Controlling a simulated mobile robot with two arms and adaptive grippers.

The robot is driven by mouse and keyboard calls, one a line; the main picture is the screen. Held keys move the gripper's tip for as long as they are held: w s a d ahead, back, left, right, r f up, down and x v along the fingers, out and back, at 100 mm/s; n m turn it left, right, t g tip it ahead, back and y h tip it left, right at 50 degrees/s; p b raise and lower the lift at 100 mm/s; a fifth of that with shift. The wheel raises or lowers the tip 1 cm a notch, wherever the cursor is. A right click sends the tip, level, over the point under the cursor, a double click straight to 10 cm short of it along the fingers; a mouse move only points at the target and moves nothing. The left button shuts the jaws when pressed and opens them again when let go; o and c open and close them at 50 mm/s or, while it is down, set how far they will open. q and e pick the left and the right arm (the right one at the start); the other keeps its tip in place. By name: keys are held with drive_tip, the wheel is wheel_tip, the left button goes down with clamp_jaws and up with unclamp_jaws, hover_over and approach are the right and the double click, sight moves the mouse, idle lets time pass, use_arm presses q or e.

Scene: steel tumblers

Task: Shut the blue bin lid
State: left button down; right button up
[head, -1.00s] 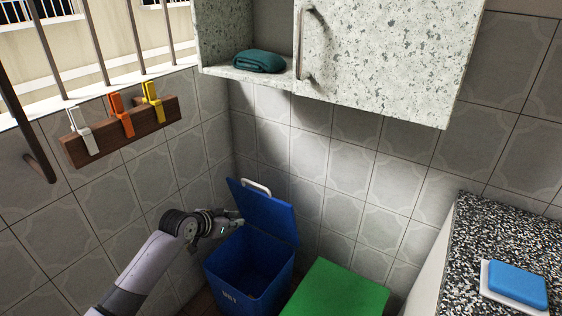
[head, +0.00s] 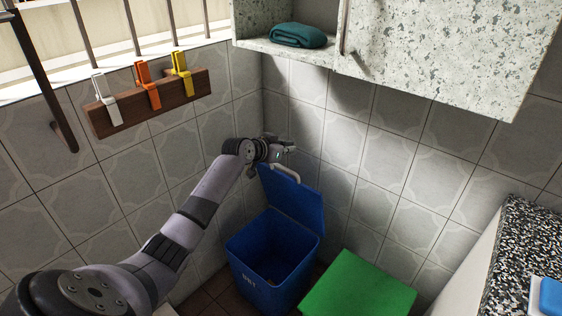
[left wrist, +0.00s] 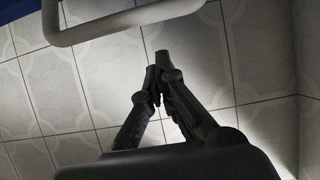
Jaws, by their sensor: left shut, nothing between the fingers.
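The blue bin (head: 270,262) stands in the corner with its blue lid (head: 292,199) raised and leaning back toward the tiled wall. The lid has a pale handle (head: 285,170) at its top edge. My left gripper (head: 288,150) is shut and empty, just above the handle in the head view. In the left wrist view my left gripper (left wrist: 162,60) has its fingertips together against the tiles. The handle (left wrist: 130,22) crosses the top of that view, apart from the fingertips, with a sliver of blue lid at the top left corner. My right gripper is not in view.
A green lid (head: 358,284) sits right of the blue bin. A speckled cabinet (head: 430,50) hangs above, with a folded teal cloth (head: 299,36) on its shelf. A wooden rack with clips (head: 190,92) is on the left wall. A speckled counter (head: 515,250) stands at right.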

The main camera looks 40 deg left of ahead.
use_arm(q)
drive_tip(key=shift+s+a+f, duration=0.1)
drive_tip(key=shift+s+f, duration=0.4)
drive_tip(key=shift+s, duration=0.4)
drive_tip(key=shift+s+f, duration=0.45)
drive_tip(key=shift+s, duration=0.4)
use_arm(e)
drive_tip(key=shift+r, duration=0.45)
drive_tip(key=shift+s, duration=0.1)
